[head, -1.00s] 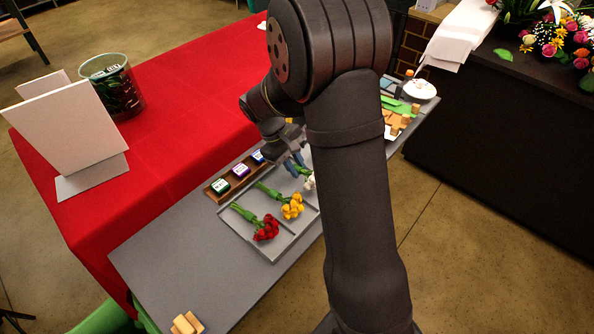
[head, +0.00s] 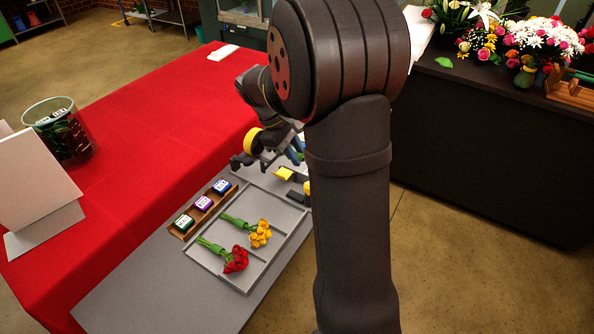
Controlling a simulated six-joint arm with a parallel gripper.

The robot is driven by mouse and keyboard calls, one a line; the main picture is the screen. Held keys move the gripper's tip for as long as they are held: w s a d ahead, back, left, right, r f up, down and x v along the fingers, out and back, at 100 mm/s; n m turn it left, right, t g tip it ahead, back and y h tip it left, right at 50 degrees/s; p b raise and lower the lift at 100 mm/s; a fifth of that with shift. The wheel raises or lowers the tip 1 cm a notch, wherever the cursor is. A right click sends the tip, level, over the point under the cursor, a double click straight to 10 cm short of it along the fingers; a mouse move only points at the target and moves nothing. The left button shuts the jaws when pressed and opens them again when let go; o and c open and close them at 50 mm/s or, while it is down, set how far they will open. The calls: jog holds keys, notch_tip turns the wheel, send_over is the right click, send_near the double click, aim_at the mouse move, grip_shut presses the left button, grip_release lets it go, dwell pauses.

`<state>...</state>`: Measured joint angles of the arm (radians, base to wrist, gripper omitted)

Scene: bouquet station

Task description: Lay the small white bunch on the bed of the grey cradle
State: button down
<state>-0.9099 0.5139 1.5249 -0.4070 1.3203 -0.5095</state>
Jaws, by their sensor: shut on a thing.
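My gripper (head: 298,149) is above the far right end of the grey tray, partly hidden behind my own arm. The white blooms are hidden behind my arm. The tray (head: 268,202) holds a red bunch (head: 236,261) and a yellow bunch (head: 260,236); its far section is empty. I cannot make out the grey cradle; my arm covers much of that side.
A wooden holder with three small blocks, green (head: 184,222), purple (head: 203,203) and blue (head: 221,186), lies beside the tray. Red cloth (head: 150,140) covers the table behind.

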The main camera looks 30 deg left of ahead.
send_over(291, 163)
jog(key=shift+f, duration=3.75)
jog(key=shift+f, duration=0.3)
jog(key=c, duration=1.2)
grip_release()
jog(key=shift+o, duration=0.3)
jog(key=o, duration=0.3)
